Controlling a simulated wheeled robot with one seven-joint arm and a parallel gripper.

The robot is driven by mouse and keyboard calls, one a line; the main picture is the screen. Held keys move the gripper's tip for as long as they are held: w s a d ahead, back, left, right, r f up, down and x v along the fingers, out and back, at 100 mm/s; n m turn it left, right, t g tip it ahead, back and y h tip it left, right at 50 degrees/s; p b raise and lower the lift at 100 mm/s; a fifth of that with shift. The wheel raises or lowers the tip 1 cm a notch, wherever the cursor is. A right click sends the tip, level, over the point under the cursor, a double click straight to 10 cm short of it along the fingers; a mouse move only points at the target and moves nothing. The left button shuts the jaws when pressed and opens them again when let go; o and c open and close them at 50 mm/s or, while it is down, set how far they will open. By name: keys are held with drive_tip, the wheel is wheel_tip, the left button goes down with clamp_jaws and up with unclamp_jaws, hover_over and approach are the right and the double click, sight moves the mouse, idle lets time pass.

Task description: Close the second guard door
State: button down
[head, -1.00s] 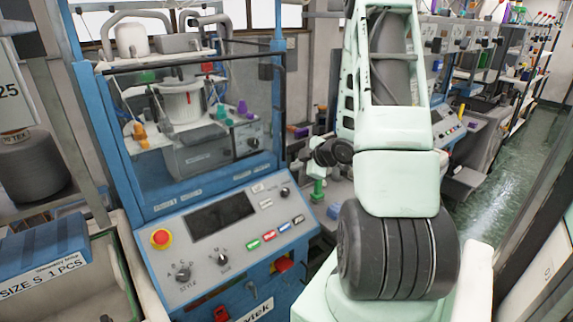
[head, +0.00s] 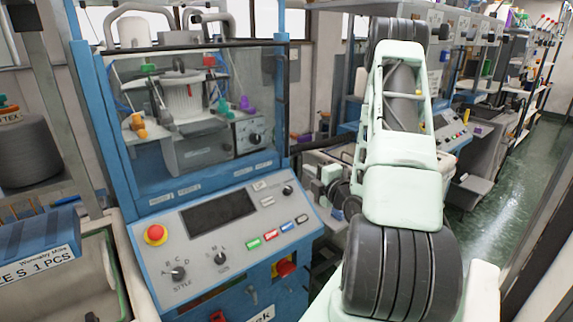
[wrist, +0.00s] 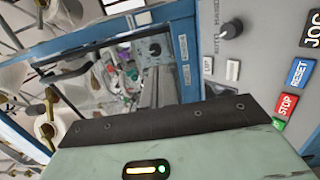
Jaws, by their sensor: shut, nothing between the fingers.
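The near blue knitting machine has a clear guard door (head: 215,85) with a dark top edge, standing in its blue frame above the control panel (head: 215,225). I cannot tell if it is fully shut. My gripper (head: 325,183) is low beside the right edge of this machine, partly hidden by my arm. A second blue machine (head: 455,140) stands behind my arm; its guard door is mostly hidden. In the wrist view the gripper's dark edge lies before a blue frame post (wrist: 185,55) and a panel with STOP and RESET buttons (wrist: 298,72). Its fingertips are not clearly seen.
A blue box (head: 40,250) and a grey yarn cone (head: 25,152) stand at the left. Shelves with yarn (head: 510,65) line the right. The green floor aisle (head: 500,180) at the right is clear.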

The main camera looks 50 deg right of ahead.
sight(281, 153)
drive_tip(key=p+x, duration=0.2)
drive_tip(key=x, duration=0.9)
drive_tip(key=shift+w+d+r, duration=0.1)
drive_tip(key=shift+w+r, duration=0.05)
drive_tip(key=shift+w+d, duration=0.2)
drive_tip(key=shift+w, duration=0.3)
